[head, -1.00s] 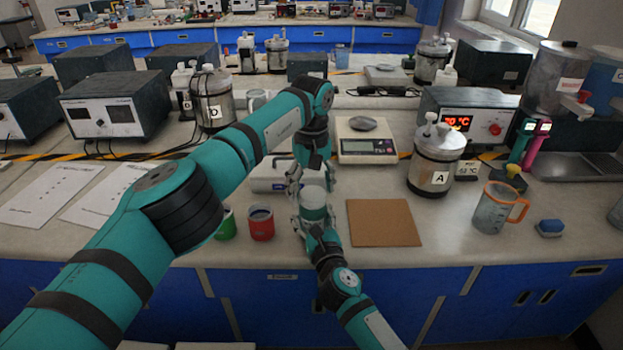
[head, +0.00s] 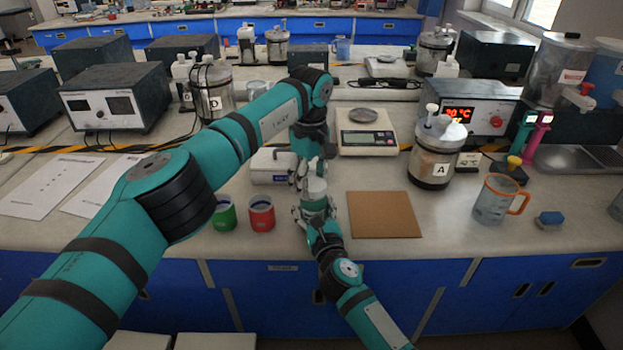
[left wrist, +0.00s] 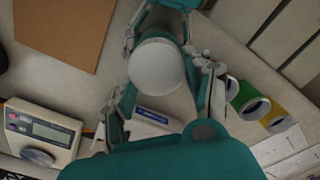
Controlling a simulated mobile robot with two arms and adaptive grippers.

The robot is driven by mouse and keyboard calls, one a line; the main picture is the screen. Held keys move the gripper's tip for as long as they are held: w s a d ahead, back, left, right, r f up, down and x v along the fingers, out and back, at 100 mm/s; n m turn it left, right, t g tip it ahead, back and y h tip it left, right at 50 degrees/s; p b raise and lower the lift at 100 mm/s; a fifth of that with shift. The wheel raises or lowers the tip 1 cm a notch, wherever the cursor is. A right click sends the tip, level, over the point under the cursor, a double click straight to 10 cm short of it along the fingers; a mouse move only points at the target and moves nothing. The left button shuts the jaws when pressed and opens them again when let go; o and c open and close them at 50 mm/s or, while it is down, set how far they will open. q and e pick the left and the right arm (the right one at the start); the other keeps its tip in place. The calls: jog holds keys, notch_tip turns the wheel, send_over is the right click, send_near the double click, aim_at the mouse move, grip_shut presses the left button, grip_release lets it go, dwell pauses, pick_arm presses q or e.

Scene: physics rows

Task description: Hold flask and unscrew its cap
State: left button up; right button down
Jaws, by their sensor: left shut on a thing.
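The flask (head: 315,201) stands upright near the front of the bench, with a pale round cap (left wrist: 157,66) seen from above in the left wrist view. My left gripper (head: 309,180) comes down from above and is shut on the cap; its fingers show on both sides in the left wrist view. My right gripper (head: 316,212) reaches in from the front, its fingers around the flask body. It appears shut on the flask. The fingers hide much of the flask, and the exact contacts are hard to see.
A green cup (head: 224,214) and a red cup (head: 261,215) stand to the left. A brown mat (head: 384,216) lies to the right. A white box (head: 268,166) and a scale (head: 366,140) are behind. A jug (head: 491,203) stands farther right.

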pick_arm(q)
jog(key=n, duration=0.4)
jog(key=shift+s+a+n, duration=0.1)
jog(key=shift+s+n, duration=0.05)
jog(key=shift+n, duration=0.25)
pick_arm(e)
jog(key=shift+s+a, duration=0.1)
pick_arm(q)
jog(key=n, duration=0.5)
jog(key=shift+s+r, duration=0.1)
jog(key=shift+s, duration=0.1)
jog(key=n, duration=0.4)
jog(key=shift+s+n, duration=0.25)
jog(key=shift+n, duration=0.15)
jog(key=n, duration=0.4)
jog(key=shift+s+n, duration=0.1)
jog(key=shift+n, duration=0.3)
jog(key=n, duration=0.5)
jog(key=shift+s+d, duration=0.1)
jog(key=shift+d, duration=0.3)
jog(key=n, duration=0.5)
jog(key=shift+d, duration=0.2)
jog(key=n, duration=0.5)
jog(key=shift+d, duration=0.2)
jog(key=n, duration=0.4)
jog(key=shift+w+d, duration=0.1)
jog(key=shift+w, duration=0.1)
